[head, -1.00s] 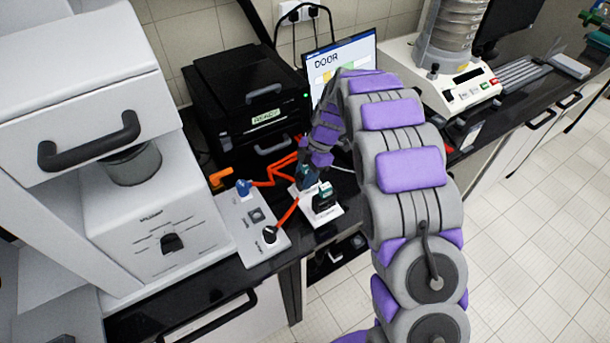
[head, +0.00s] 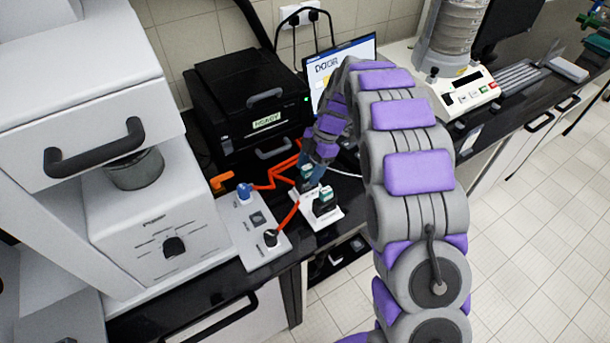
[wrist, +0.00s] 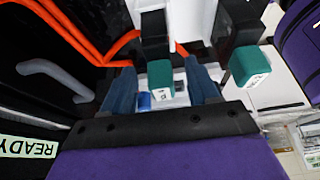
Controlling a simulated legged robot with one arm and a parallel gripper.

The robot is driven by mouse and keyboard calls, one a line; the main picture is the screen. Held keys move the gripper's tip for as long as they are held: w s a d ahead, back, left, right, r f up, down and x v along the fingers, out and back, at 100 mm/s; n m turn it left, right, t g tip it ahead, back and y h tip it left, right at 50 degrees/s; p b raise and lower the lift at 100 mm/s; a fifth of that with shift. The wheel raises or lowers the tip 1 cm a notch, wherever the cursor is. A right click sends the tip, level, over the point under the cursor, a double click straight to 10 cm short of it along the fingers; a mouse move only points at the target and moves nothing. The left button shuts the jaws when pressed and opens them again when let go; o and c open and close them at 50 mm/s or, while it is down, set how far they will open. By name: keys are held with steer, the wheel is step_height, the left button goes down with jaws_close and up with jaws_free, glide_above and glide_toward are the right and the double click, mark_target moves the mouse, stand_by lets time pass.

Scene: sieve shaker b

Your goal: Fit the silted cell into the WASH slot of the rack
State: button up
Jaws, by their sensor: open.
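A white rack (head: 328,217) stands near the bench's front edge with two teal-capped cells in it, both upright. The rear cell (head: 306,171) is partly covered by my gripper (head: 307,165). The front cell (head: 324,198) stands apart from the fingers. In the wrist view, my gripper (wrist: 163,90) is open, with its blue fingers on either side of one teal cap (wrist: 160,78) and gaps showing beside it. The other teal cap (wrist: 247,66) lies outside the fingers, to the right. I cannot tell which cell is silted, and no WASH label is readable.
A grey panel (head: 252,232) with a blue plug, a black plug and orange cables lies left of the rack. A black box marked READY (head: 250,95) stands behind. A monitor (head: 365,50) and a sieve shaker (head: 460,90) stand to the right.

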steer(key=p+v, duration=0.1)
steer(key=v, duration=0.6)
steer(key=shift+d+r, duration=0.2)
steer(key=shift+r, duration=0.15)
steer(key=s+d+r+m+h, duration=0.1)
steer(key=s+d+r+m, duration=0.25)
steer(key=s, duration=0.35)
steer(key=s+d+r+m, duration=0.2)
steer(key=s+r+m, duration=0.1)
steer(key=s+m, duration=0.25)
steer(key=s+d+r+m+h, duration=0.1)
steer(key=s+d+r+m, duration=0.2)
steer(key=s, duration=0.4)
steer(key=s+d+f+m, duration=0.1)
steer(key=s+d+m, duration=0.1)
steer(key=s+m, duration=0.4)
steer(key=s+d+f+m+h, duration=0.1)
steer(key=s+m, duration=0.5)
steer(key=s, duration=1)
steer(key=shift+s+d+f+m+t+h, duration=0.15)
steer(key=shift+d+m+t+h, duration=0.2)
steer(key=shift+d, duration=0.5)
